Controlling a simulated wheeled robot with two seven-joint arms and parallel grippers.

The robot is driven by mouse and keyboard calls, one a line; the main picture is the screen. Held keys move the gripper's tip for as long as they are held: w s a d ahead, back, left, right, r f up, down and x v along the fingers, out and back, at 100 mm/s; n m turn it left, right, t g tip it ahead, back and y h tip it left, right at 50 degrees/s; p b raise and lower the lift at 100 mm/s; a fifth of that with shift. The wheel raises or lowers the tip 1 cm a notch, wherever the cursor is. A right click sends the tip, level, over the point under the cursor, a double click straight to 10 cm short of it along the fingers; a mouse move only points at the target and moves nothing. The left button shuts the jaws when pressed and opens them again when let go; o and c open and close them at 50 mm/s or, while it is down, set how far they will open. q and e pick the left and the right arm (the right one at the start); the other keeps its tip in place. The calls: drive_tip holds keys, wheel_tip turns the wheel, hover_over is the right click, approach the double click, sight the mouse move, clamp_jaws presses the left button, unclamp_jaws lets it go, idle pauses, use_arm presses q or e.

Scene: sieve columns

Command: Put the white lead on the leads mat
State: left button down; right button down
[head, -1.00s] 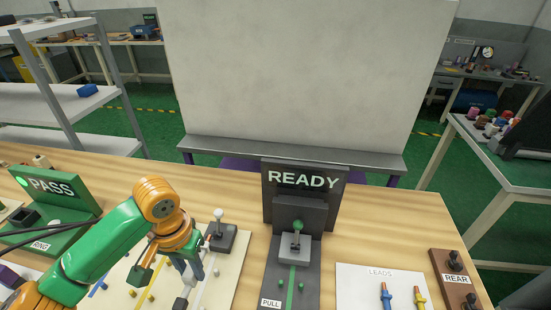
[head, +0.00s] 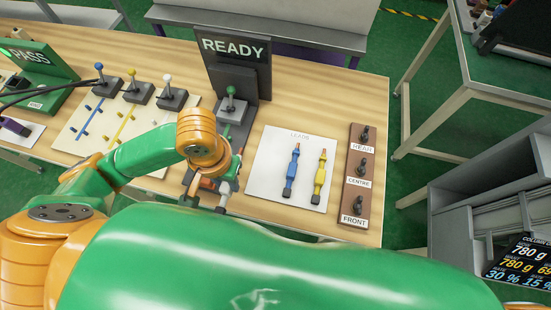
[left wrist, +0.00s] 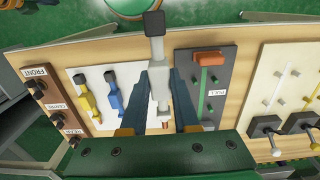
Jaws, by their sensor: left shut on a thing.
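The white lead (left wrist: 158,85) is between the fingers of my left gripper (left wrist: 160,115) in the left wrist view, its dark end pointing away from the palm. In the head view my left gripper (head: 213,192) is in front of the READY stand, left of the leads mat. The lead there is mostly hidden by the arm. The leads mat (head: 264,178) is a white sheet marked LEADS. My right gripper is not in view.
The dark READY stand (head: 238,68) with a green-knobbed lever (head: 231,97) is left of the mat. A board with blue, yellow and white levers (head: 115,125) is further left.

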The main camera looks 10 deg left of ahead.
use_arm(q)
drive_tip(key=w+d+f, duration=0.2)
drive_tip(key=w+f, duration=0.1)
drive_tip(key=w, duration=0.3)
hover_over(264, 167)
wheel_tip(264, 167, down, 6)
drive_tip(key=shift+s+r+b, duration=0.1)
drive_tip(key=shift+s+b, duration=0.05)
drive_tip(key=shift+b, duration=0.2)
wheel_tip(264, 167, down, 3)
drive_tip(key=shift+f, duration=0.2)
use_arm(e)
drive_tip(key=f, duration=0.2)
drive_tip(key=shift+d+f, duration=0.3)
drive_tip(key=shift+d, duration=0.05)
use_arm(q)
drive_tip(key=shift+f, duration=0.1)
drive_tip(key=c, duration=0.7)
unclamp_jaws()
drive_tip(key=shift+o, duration=0.2)
